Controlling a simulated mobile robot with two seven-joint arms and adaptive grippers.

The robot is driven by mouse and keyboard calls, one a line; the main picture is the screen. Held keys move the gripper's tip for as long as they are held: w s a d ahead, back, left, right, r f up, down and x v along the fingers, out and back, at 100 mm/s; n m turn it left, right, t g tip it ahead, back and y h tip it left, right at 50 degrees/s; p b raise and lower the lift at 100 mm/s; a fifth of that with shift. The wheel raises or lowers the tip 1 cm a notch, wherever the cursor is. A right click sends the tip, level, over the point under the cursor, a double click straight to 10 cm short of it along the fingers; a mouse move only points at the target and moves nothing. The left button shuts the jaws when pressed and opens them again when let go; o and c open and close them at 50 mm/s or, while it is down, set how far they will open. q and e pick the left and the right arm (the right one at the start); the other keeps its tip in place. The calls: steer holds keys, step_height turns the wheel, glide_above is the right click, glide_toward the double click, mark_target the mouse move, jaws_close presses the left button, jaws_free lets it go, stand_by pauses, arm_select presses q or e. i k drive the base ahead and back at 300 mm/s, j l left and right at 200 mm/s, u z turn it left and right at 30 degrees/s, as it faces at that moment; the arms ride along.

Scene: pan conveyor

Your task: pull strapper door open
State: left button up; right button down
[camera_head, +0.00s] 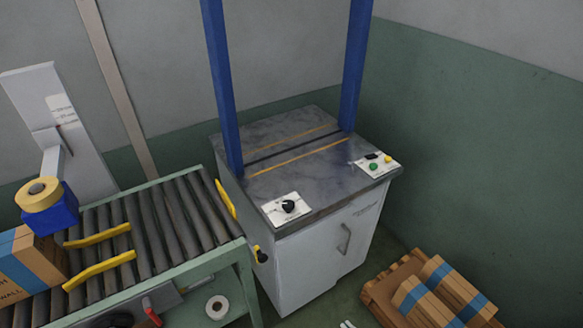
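The strapper is a white cabinet (290,264) with a grey metal top (325,180) and a tall blue frame (223,85) over it. Its pale door (318,262) is on the front face, below the top. A grey bar handle (344,240) sits upright on the right part of the door. The door looks flush with the cabinet, with no visible gap.
A roller conveyor (150,235) with yellow guides adjoins the strapper's left side. A carton (35,255) and a yellow tape roll (38,194) are at its left end. A wooden pallet with brown blue-banded bundles (445,285) stands on the floor at right. Floor shows before the door.

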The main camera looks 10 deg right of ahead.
mark_target(309, 260)
steer(key=z, duration=0.95)
steer(key=k+j+z, duration=0.15)
steer(key=z, duration=0.15)
steer(key=k+j+z, duration=0.2)
steer(key=z, duration=0.15)
